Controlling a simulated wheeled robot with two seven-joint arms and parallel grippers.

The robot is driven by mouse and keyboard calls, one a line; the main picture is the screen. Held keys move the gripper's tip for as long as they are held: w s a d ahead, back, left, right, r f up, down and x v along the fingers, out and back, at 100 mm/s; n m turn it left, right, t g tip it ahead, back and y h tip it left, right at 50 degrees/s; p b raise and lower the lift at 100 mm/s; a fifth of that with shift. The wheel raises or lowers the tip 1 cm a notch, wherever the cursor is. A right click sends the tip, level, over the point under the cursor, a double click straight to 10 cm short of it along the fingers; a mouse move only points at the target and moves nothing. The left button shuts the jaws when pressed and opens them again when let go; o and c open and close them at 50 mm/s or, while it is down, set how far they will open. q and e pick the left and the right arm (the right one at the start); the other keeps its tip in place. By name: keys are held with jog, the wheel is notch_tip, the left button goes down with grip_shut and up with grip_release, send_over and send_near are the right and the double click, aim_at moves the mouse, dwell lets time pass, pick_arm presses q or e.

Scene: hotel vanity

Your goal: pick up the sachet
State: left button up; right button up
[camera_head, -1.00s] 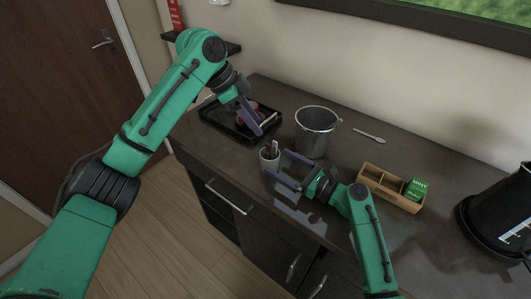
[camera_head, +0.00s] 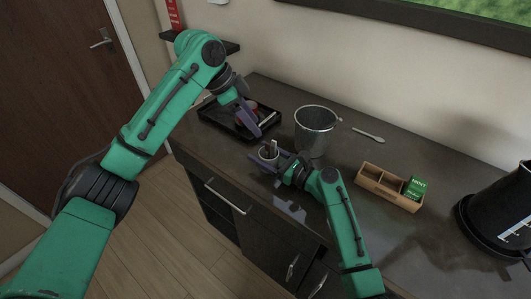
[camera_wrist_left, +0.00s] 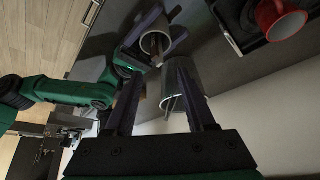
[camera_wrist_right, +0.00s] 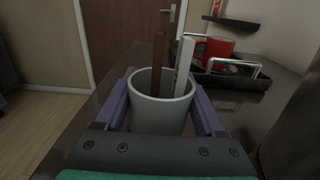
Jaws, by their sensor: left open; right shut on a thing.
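A small green packet marked MINT (camera_head: 415,188) stands in the right end of a wooden box (camera_head: 378,192); it is the likeliest sachet, but I cannot be sure. My right gripper (camera_head: 266,157) is shut around a small light cup (camera_wrist_right: 160,112), one finger on each side. The cup holds a brown stick (camera_wrist_right: 159,50) and a white stick (camera_wrist_right: 185,62). My left gripper (camera_head: 254,122) is open above the front right part of the black tray (camera_head: 212,121). A red mug (camera_wrist_left: 281,22) stands on that tray; the arm partly hides it in the head view.
A metal bucket (camera_head: 315,130) stands just behind the cup. A black kettle-like vessel (camera_head: 495,207) stands at the far right. The counter between box and kettle is clear.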

aim_at(274, 141)
pick_arm(q)
jog(key=s+r+n+t, duration=0.1)
jog(key=s+n+t, duration=0.55)
jog(key=n, duration=0.25)
jog(key=x, duration=1.1)
jog(key=shift+d+f, duration=0.2)
jog(key=shift+d, duration=0.1)
grip_shut()
dwell(0.4)
